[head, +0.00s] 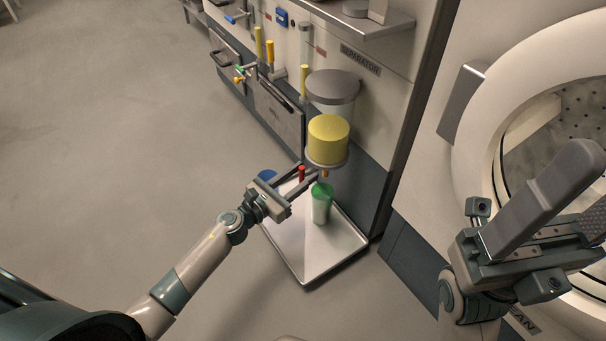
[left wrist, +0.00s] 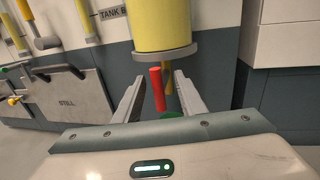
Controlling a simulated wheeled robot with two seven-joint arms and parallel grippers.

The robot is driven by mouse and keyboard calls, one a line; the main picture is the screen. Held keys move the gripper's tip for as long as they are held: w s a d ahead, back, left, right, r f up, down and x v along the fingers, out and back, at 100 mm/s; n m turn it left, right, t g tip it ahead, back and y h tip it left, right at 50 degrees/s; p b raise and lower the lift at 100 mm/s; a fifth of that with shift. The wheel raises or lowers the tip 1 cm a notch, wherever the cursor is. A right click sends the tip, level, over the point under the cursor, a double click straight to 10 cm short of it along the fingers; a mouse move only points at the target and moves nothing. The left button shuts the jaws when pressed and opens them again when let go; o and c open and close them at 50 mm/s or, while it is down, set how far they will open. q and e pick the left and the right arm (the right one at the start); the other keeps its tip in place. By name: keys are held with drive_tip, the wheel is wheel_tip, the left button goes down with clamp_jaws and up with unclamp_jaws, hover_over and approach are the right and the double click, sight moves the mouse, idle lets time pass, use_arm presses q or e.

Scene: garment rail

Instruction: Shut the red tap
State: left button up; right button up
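The red tap handle (head: 301,173) is a short red bar below the yellow vessel (head: 329,138), beside a small orange-yellow outlet. In the left wrist view the red handle (left wrist: 157,88) stands nearly upright, leaning slightly. My left gripper (head: 306,174) is open, with its fingers on either side of the handle; the left wrist view shows gaps on both sides (left wrist: 159,82). Contact is not visible.
Other valves with yellow handles (head: 258,42) line the wall. A round machine opening (head: 560,110) is at right.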

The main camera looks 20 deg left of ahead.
use_arm(q)
drive_tip(key=shift+w+d, duration=0.15)
drive_tip(key=shift+w, duration=0.15)
clamp_jaws()
